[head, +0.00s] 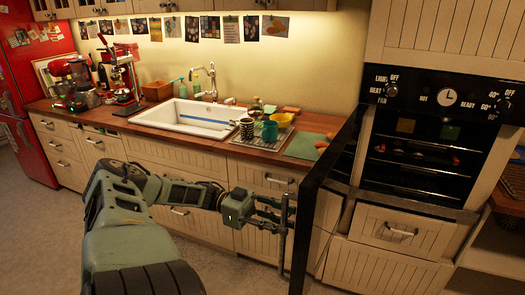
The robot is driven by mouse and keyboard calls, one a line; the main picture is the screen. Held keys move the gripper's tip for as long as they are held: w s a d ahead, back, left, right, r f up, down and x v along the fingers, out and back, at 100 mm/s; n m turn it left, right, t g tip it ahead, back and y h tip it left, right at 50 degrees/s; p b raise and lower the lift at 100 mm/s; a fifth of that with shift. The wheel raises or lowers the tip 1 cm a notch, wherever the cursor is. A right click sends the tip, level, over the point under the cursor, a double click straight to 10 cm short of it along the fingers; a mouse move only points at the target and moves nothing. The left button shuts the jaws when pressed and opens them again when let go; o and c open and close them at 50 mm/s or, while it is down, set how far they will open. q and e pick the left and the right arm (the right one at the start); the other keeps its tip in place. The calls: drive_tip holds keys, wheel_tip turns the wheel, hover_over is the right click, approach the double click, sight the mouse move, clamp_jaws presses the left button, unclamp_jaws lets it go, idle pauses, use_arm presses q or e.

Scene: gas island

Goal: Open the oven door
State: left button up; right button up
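The oven (425,145) is built into the cabinets on the right, and its dark inside with racks shows. The black oven door (318,205) stands swung out to the left of the oven and is seen nearly edge-on. A vertical bar handle (283,245) runs along its left side. My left gripper (275,213) is at the upper part of this handle, with its fingers at or around the bar. I cannot tell whether they are closed on it. My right gripper is not in view.
A wooden counter (318,124) with a white sink (185,117) runs along the back. A dish rack (257,141) with mugs and a green board (301,146) lie near the door. A drawer (400,230) is below the oven. A red fridge (30,100) stands far left.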

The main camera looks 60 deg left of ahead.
use_arm(q)
drive_tip(key=v, duration=1)
drive_tip(key=shift+f, duration=0.1)
